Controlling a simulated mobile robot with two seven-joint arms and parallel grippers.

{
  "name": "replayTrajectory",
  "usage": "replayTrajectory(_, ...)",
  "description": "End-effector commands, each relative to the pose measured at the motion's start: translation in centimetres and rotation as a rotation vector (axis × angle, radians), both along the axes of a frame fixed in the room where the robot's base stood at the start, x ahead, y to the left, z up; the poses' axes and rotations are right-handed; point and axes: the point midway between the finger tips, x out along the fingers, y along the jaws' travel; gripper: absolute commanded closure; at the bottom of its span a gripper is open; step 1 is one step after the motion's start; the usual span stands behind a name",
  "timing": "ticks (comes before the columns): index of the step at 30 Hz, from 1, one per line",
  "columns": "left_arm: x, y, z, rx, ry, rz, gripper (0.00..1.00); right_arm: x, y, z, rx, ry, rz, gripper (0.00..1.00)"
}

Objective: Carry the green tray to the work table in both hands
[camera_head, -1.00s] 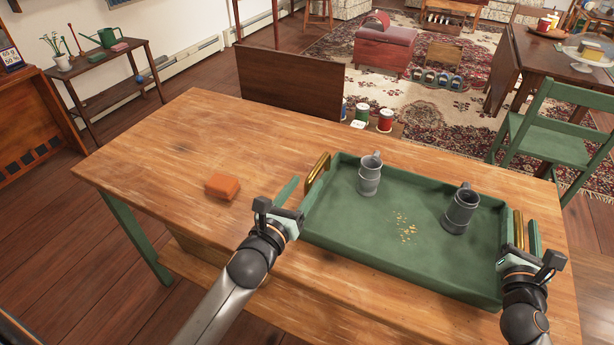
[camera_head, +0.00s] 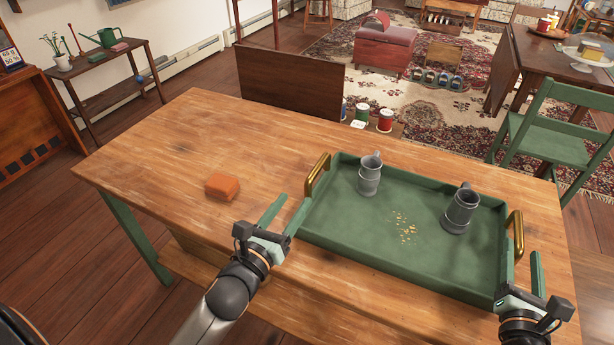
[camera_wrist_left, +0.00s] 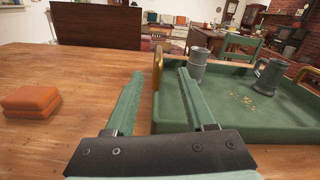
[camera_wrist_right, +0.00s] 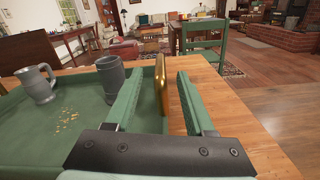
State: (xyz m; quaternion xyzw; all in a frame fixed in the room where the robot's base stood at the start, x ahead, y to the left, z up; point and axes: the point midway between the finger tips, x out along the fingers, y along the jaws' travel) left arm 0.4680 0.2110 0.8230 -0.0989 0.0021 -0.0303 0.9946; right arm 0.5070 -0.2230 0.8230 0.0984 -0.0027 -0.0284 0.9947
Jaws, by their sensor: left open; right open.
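The green tray (camera_head: 345,235) lies flat on a wooden table, with a brass handle at each end. Two grey tankards, a left one (camera_head: 369,176) and a right one (camera_head: 460,209), stand upright in it, with crumbs (camera_head: 404,226) between them. My left gripper (camera_head: 285,213) is open and empty at the tray's near left corner, with the left handle (camera_head: 317,175) beyond its fingertips. My right gripper (camera_head: 522,276) is open and empty at the near right corner. The right handle (camera_head: 516,235) lies ahead of it; in the right wrist view the handle (camera_wrist_right: 161,84) shows between the fingers.
An orange block (camera_head: 222,186) lies on the wooden table (camera_head: 150,165), left of the tray. The table's left part is otherwise clear. A green chair (camera_head: 555,140) stands beyond the far right edge. A plant stand (camera_head: 100,75) stands at the back left.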

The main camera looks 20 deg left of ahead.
Motion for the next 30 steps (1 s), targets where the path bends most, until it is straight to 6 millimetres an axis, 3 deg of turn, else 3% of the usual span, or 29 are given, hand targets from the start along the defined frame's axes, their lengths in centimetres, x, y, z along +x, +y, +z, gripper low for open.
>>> replayTrajectory(3,0.0,0.0,0.0,0.000,0.000,0.000,0.45,-2.0,0.1,-0.1,-0.001,0.002,-0.001,0.46)
replayTrajectory(9,0.0,0.0,0.0,0.000,0.000,0.000,0.45,-3.7,0.2,0.0,-0.002,0.000,-0.001,0.46)
replayTrajectory(30,0.0,0.0,0.0,0.000,0.000,0.000,0.45,-3.9,0.2,0.0,-0.001,0.000,-0.001,0.46)
